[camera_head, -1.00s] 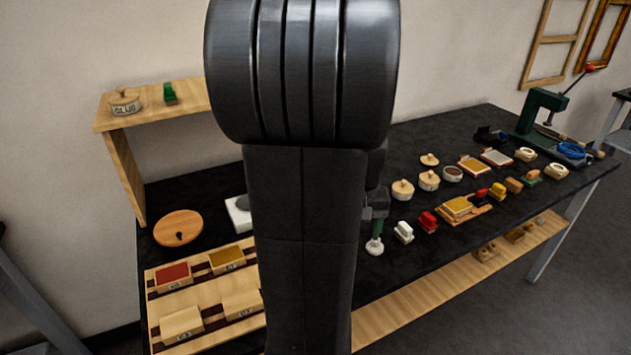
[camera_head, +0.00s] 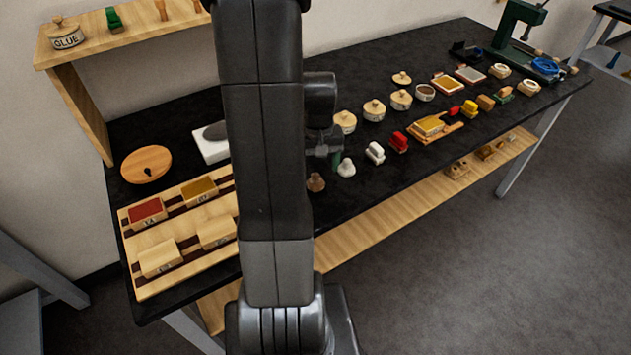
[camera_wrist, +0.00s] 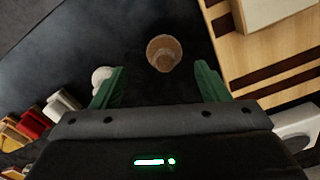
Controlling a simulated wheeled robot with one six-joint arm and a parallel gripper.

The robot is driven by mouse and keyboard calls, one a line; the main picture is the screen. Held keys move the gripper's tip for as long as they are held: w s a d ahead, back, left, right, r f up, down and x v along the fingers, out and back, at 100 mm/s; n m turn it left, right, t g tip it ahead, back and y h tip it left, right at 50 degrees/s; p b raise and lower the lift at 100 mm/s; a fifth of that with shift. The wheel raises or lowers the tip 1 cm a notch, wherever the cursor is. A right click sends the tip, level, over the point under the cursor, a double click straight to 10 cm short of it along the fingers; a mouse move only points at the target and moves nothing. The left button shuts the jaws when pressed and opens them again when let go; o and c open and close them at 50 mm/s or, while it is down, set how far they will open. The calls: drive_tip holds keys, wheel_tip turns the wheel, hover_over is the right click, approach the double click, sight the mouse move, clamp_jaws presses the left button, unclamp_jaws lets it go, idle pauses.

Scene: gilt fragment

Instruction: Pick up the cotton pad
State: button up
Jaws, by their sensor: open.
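A small brown, round-topped pad (camera_head: 315,182) stands near the front edge of the black table, partly hidden by my arm. In the wrist view the brown pad (camera_wrist: 164,53) lies between and beyond my fingers, untouched. A similar white, knobbed pad (camera_head: 346,167) stands just right of it. In the wrist view the white pad (camera_wrist: 102,75) shows beside the left fingertip. I cannot tell for sure which of the two is the cotton pad. My gripper (camera_wrist: 158,78) has green fingers, open and empty. In the head view my arm mostly hides it.
The black table (camera_head: 215,105) has a wooden rack (camera_head: 150,285) with several blocks at left. White and red brushes (camera_head: 375,153) stand to the right, with lidded pots (camera_head: 374,110) behind. A wooden shelf (camera_head: 130,33) rises at back left.

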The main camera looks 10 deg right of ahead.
sight(316, 175)
drive_tip(key=shift+a+f+p, duration=0.15)
drive_tip(key=shift+f+p, duration=0.05)
drive_tip(key=shift+f, duration=0.9)
drive_tip(key=shift+a+f+p, duration=0.1)
drive_tip(key=shift+f+p, duration=0.05)
drive_tip(key=shift+f, duration=0.95)
drive_tip(key=shift+c, duration=0.2)
drive_tip(key=c, duration=1)
